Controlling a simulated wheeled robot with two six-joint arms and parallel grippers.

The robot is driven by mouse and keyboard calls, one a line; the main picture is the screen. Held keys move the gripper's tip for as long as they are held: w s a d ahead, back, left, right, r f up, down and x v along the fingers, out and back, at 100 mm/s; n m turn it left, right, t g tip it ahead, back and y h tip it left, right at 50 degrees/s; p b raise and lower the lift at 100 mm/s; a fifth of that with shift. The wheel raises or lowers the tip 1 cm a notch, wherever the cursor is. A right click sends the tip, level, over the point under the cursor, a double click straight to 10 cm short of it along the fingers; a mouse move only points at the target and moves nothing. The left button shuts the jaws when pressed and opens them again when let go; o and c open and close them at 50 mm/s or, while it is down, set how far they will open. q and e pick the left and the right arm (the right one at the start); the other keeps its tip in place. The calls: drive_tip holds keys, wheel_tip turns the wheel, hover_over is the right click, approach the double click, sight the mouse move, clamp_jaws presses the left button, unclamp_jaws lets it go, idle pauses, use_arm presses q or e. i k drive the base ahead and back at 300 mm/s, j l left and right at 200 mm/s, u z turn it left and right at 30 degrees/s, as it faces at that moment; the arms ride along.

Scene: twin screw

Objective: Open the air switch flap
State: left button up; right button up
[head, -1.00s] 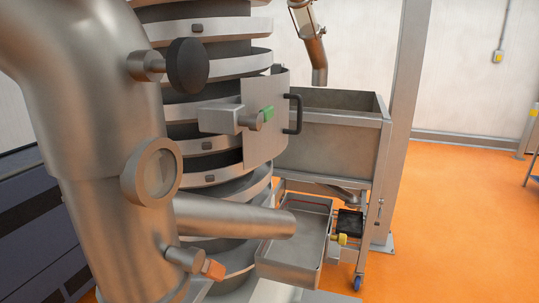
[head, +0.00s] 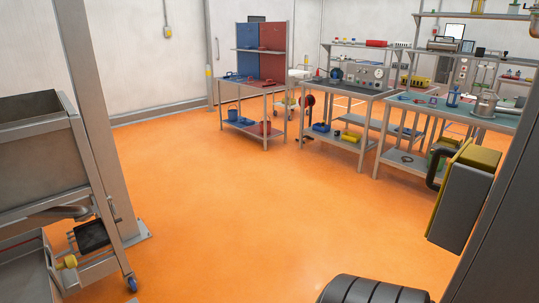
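I cannot make out an air switch flap in the head view. Neither of my grippers is in view. At the right edge stands a grey box with a yellow top (head: 464,195) and a black curved handle; I cannot tell whether it belongs to the air switch.
A steel hopper (head: 40,150) on a wheeled frame stands at the left beside a grey post (head: 100,110). A black ribbed cylinder (head: 375,291) shows at the bottom. Workbenches (head: 345,90) with tools line the back right. The orange floor (head: 240,200) between is clear.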

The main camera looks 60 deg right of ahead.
sight(469, 176)
drive_tip(key=i+l+u, duration=0.1)
drive_tip(key=l+u, duration=0.15)
drive_tip(key=u, duration=0.15)
drive_tip(key=l+u, duration=0.25)
drive_tip(key=u, duration=0.15)
drive_tip(key=l, duration=0.55)
drive_tip(key=i+l, duration=0.15)
drive_tip(key=l, duration=0.9)
drive_tip(key=l+z, duration=0.85)
drive_tip(key=i+l+z, duration=0.1)
drive_tip(key=l+z, duration=0.15)
drive_tip(key=z, duration=0.15)
drive_tip(key=i+l+z, duration=0.1)
drive_tip(key=l+z, duration=0.3)
drive_tip(key=k+l+z, duration=0.1)
drive_tip(key=l+z, duration=0.55)
drive_tip(key=l+u, duration=0.2)
drive_tip(key=u, duration=0.3)
drive_tip(key=k+l+u, duration=0.15)
drive_tip(key=u, duration=0.85)
drive_tip(key=k+u, duration=0.1)
drive_tip(key=u, duration=0.35)
drive_tip(key=l+u, duration=0.1)
drive_tip(key=u, duration=0.4)
drive_tip(key=k+u, duration=0.1)
drive_tip(key=u, duration=0.85)
drive_tip(key=j+u, duration=0.1)
drive_tip(key=u, duration=0.4)
drive_tip(key=k+u, duration=0.1)
drive_tip(key=u, duration=0.4)
